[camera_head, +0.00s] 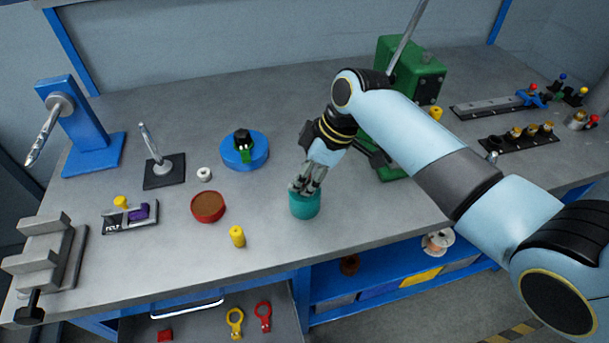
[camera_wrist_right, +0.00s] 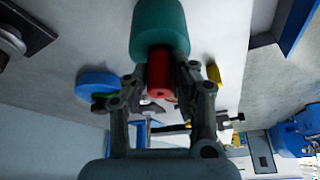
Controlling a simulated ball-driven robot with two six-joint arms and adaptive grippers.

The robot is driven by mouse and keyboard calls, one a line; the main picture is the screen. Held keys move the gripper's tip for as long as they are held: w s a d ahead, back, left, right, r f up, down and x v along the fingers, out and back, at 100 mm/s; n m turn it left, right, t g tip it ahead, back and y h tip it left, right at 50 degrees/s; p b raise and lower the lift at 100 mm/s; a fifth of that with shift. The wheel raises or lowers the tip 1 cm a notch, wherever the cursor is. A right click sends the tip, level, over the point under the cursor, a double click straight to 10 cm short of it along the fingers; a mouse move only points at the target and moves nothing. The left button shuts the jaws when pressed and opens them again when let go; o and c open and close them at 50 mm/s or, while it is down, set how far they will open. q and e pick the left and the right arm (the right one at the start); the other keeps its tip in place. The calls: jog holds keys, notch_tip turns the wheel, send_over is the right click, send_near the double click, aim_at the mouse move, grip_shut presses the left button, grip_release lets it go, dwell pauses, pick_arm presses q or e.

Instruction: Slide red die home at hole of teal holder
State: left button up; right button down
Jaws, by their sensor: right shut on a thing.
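The teal holder (camera_head: 305,206) is a short round cylinder standing on the grey bench near its front middle. It also shows at the top of the right wrist view (camera_wrist_right: 160,28). My right gripper (camera_head: 307,186) is directly above the holder, pointing down. In the right wrist view my right gripper (camera_wrist_right: 160,75) is shut on the red die (camera_wrist_right: 160,72), a small red cylinder. The die's far end meets the holder's top face; how deep it sits in the hole is hidden. The die is hidden by the fingers in the head view. My left gripper is not in view.
A red dish (camera_head: 208,207) with a brown top and a yellow cylinder (camera_head: 237,236) stand left of the holder. A blue round base (camera_head: 245,151) is behind them. A green machine (camera_head: 420,75) stands behind my right arm. The bench's front edge is close below the holder.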

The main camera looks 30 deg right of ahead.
dwell(0.7)
jog(key=c, duration=1)
grip_release()
jog(key=shift+r, duration=0.1)
jog(key=shift+r, duration=1.75)
jog(key=shift+c, duration=0.3)
grip_shut()
jog(key=shift+f+b, duration=0.45)
jog(key=shift+f, duration=0.35)
